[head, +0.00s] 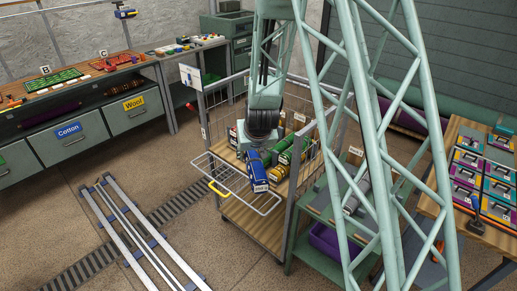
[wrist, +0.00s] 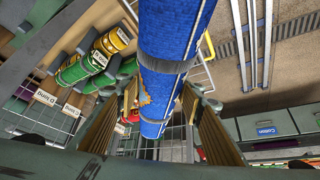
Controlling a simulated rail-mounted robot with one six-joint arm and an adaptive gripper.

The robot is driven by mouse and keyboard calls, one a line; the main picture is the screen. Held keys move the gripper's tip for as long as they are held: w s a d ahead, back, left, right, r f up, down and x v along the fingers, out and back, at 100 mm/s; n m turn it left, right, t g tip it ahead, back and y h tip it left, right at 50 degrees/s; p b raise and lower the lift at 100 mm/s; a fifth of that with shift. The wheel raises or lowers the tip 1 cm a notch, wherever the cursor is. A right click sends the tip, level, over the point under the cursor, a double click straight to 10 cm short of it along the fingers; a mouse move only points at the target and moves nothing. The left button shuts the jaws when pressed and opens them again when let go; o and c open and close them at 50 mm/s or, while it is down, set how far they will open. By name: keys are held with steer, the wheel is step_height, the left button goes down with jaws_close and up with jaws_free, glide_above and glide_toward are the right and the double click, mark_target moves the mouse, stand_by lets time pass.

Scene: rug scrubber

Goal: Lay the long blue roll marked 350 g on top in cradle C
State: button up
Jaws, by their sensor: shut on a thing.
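My gripper (wrist: 160,101) is shut on a long blue roll (wrist: 176,32) with a grey band around it, one finger on each side. In the head view this blue roll (head: 257,172) points toward the camera from under my wrist, at the wire cart. My fingers are hidden behind the wrist in the head view. A sign C (head: 103,53) stands on the back workbench behind a red item (head: 110,63); no cradle shape can be made out there.
The wire cart (head: 235,213) holds green and yellow-banded rolls (wrist: 92,58) close beside the blue one. Its front flap (head: 262,208) is folded outward. Sign B (head: 45,69) stands left of C. A grey roll (head: 357,194) lies on the green bench. Floor rails (head: 130,235) run at front left.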

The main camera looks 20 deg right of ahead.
steer(key=shift+n+y, duration=0.4)
steer(key=shift+n, duration=0.3)
steer(key=a+f, duration=0.1)
steer(key=a, duration=0.1)
steer(key=s+a+f+b, duration=0.1)
steer(key=f, duration=0.1)
steer(key=shift+s+a+f+b, duration=0.1)
steer(key=shift+a+f+b, duration=0.2)
steer(key=shift+a, duration=0.05)
